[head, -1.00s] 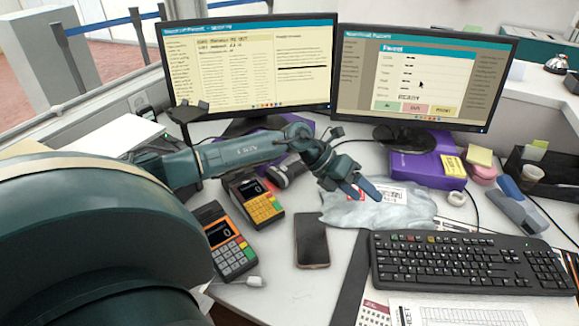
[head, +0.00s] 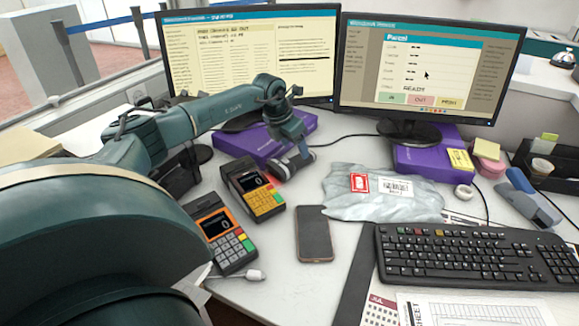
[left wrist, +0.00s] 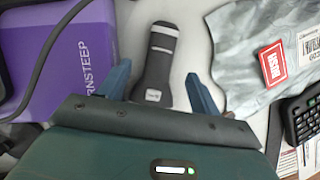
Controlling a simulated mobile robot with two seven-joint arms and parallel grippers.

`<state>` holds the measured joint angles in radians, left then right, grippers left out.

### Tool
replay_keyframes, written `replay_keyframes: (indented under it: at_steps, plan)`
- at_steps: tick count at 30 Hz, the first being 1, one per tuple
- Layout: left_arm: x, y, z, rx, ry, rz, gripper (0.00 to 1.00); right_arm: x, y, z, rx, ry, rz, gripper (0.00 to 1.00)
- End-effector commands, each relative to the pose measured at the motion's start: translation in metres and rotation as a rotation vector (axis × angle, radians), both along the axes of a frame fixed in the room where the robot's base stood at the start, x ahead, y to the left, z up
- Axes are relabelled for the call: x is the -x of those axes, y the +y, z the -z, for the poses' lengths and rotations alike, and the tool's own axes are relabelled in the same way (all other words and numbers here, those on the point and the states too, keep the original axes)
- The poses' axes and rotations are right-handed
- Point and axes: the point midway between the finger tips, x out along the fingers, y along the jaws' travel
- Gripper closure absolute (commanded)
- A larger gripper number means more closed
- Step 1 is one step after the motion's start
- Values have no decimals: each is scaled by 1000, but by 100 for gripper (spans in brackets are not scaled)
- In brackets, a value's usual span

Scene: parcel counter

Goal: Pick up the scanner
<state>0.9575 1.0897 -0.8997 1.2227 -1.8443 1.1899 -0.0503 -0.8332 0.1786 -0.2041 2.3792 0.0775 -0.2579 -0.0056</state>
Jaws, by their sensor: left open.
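The scanner is a dark handheld device with a pale-banded head. In the head view the scanner (head: 283,168) lies on the counter behind the payment terminals, partly hidden by my left gripper (head: 291,154). In the left wrist view the scanner (left wrist: 153,88) lies lengthwise ahead of the hand, its handle end nearest. My left gripper (left wrist: 158,70) is open, with one blue finger on each side of the scanner's handle in that view. I cannot tell how high the fingers are above it. My right gripper is not in view.
A purple box (head: 243,147) lies beside the scanner. Two payment terminals (head: 254,190) and a phone (head: 313,235) lie nearer. A grey parcel bag (head: 350,205) and a keyboard (head: 470,262) are to the right. Two monitors (head: 425,70) stand behind.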

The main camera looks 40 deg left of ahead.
Motion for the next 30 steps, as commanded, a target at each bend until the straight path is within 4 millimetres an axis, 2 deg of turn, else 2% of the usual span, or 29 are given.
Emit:
replay_keyframes:
  at_steps: [10, 20, 30]
  plan:
    - [-9, -1, 46, 2, 2, 0, 36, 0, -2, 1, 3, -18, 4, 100]
    - [-12, -1, 51, 2, 0, 1, 36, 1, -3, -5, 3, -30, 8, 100]
    - [-12, -1, 51, 2, 0, 1, 64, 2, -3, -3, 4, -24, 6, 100]
